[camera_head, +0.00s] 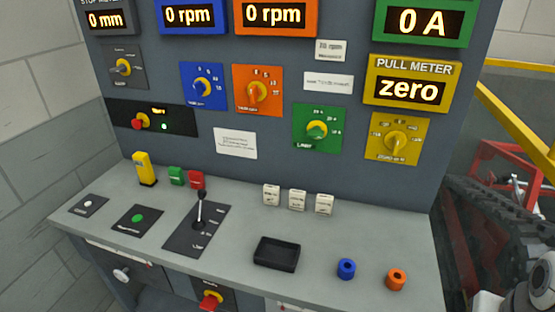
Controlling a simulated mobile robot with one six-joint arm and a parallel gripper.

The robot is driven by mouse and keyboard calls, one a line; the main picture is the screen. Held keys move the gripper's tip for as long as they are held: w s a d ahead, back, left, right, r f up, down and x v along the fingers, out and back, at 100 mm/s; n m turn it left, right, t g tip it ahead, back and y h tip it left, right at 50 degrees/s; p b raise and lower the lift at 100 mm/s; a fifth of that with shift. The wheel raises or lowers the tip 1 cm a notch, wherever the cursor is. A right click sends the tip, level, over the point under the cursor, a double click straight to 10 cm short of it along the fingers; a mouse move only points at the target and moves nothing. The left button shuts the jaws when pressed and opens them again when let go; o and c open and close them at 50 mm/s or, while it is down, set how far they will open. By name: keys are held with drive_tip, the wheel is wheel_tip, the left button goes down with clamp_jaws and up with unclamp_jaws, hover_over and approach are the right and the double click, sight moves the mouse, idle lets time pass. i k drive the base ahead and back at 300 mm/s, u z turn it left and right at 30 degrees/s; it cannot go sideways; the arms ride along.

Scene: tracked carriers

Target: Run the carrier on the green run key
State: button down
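A control desk (330,237) with an upright panel (300,160) fills the view. A dark plate on the desk's left carries a round green button (138,218). Labels are too small to read, so I cannot tell which is the run key. A black lever (200,209) stands upright on a slotted plate. A red-framed tracked machine (500,180), perhaps the carrier, shows partly at right. The yellow pull meter (412,84) reads "zero".
Blue (203,86), orange (257,90), green (317,129) and yellow (397,141) dials are on the panel.

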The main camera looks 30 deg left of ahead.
sight(137, 219)
drive_tip(key=z, duration=1.5)
drive_tip(key=k, duration=2.35)
drive_tip(key=u, duration=1.95)
drive_tip(key=i, duration=1)
drive_tip(key=u, duration=0.1)
